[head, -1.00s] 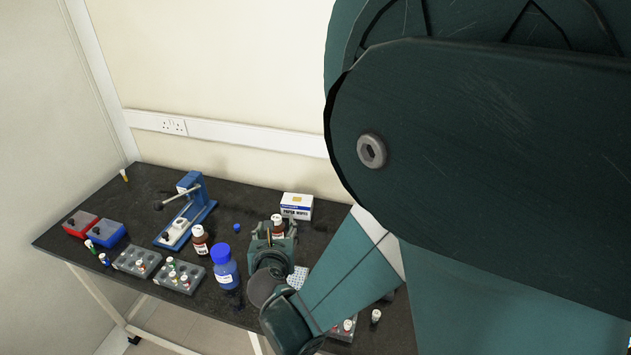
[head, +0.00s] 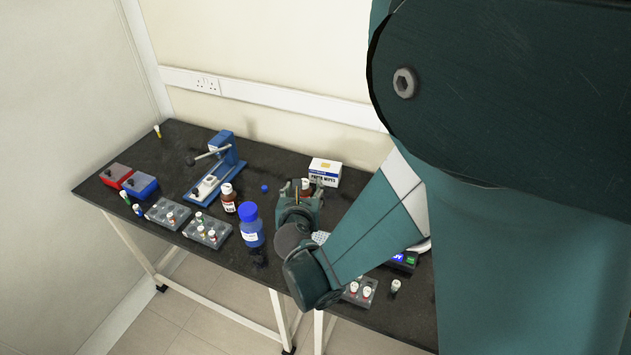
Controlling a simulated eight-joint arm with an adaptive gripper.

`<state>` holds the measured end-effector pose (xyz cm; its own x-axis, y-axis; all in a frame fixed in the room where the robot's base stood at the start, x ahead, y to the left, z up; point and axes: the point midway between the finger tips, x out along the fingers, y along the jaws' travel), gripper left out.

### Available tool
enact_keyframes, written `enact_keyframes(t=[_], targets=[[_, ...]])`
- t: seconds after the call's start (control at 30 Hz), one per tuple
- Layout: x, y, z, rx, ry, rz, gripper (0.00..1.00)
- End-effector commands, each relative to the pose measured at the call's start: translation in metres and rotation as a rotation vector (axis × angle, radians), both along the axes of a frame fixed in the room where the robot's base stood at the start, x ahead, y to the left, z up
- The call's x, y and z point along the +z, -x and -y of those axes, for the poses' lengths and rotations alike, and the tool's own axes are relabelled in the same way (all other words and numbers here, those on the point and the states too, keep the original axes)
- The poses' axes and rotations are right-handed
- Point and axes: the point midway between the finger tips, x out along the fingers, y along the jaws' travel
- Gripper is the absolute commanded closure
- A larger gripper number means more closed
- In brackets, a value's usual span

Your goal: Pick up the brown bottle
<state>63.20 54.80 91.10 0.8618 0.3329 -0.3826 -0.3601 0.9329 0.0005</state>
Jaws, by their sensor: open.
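One brown bottle (head: 229,204) with a white cap and white label stands upright on the dark bench, left of my gripper. A second brown bottle (head: 306,188) with a white cap shows at my gripper's fingertips. My gripper (head: 301,187) is open and points away from the camera toward this second bottle. The gripper body hides the lower part of that bottle. I cannot tell whether the bottle is between the fingers or just beyond them.
A blue-capped bottle (head: 250,229) stands close left of my gripper. A paper wipes box (head: 325,172) is just behind the second bottle. A blue press (head: 218,172), vial racks (head: 168,213) and red (head: 115,175) and blue (head: 139,186) boxes fill the left side.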

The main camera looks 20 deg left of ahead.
Motion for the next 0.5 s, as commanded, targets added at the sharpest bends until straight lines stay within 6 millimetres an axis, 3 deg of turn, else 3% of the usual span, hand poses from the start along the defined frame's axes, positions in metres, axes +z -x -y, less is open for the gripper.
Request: enact_keyframes(t=[0.27, 0.5], targets=[[-0.004, -0.006, -0.002, -0.001, 0.000, 0.000, 0.51], [-0.018, -0.027, -0.010, -0.001, 0.000, 0.000, 0.51]])
